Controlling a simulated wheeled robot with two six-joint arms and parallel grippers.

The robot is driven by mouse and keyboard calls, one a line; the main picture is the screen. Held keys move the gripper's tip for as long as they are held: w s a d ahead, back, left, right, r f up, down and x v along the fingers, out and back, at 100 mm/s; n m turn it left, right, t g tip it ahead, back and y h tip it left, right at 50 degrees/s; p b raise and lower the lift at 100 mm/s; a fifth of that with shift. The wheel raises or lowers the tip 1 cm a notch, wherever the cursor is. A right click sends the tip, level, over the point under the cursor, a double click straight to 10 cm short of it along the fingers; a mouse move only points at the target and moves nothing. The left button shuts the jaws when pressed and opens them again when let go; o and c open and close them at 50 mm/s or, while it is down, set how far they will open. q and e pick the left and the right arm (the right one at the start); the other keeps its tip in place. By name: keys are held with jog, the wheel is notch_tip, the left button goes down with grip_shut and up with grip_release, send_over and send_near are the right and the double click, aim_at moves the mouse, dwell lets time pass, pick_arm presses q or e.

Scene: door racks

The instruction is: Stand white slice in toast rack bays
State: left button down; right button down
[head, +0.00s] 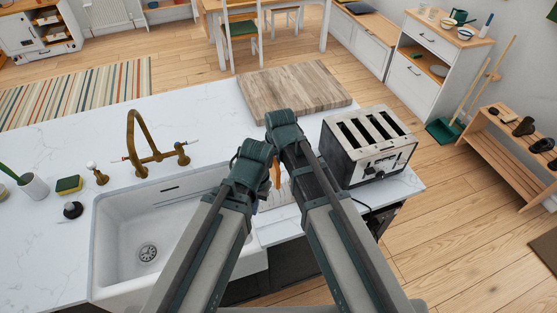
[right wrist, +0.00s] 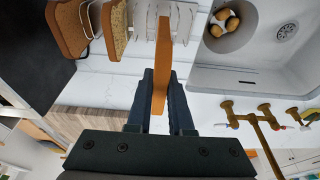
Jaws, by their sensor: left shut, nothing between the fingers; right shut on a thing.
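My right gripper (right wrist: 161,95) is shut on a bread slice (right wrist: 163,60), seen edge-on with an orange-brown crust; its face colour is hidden. A sliver of this slice (head: 277,172) shows between the arms in the head view. Its far end overlaps the wires of the pale toast rack (right wrist: 185,20); I cannot tell whether it is inside a bay. A seedy slice (right wrist: 116,30) and a browner slice (right wrist: 68,28) stand to its left in the right wrist view. My left gripper (head: 256,152) is shut and empty, close beside the right one. The arms hide most of the rack in the head view.
A toaster (head: 370,145) stands right of the grippers and a wooden board (head: 293,90) lies behind them. The white sink (head: 135,215) with a brass tap (head: 140,150) is at left. A round bowl (right wrist: 214,38) holding brown items shows near the rack.

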aim_at(274, 177)
jog(key=shift+f, duration=0.1)
jog(key=b+x, duration=0.2)
jog(key=s+b+x, duration=0.1)
jog(key=b+x, duration=0.4)
jog(key=b, duration=0.1)
jog(key=shift+s+d+f, duration=0.2)
jog(key=shift+s+f, duration=0.1)
jog(key=shift+f, duration=0.2)
jog(key=c, duration=0.7)
grip_release()
jog(key=shift+c, duration=0.2)
jog(key=shift+r, duration=0.15)
jog(key=p+v, duration=1.3)
jog(key=shift+s+d+r+p, duration=0.1)
jog(key=shift+s+r+p, duration=0.1)
jog(key=shift+r+p, duration=0.1)
jog(key=shift+s+f, duration=0.1)
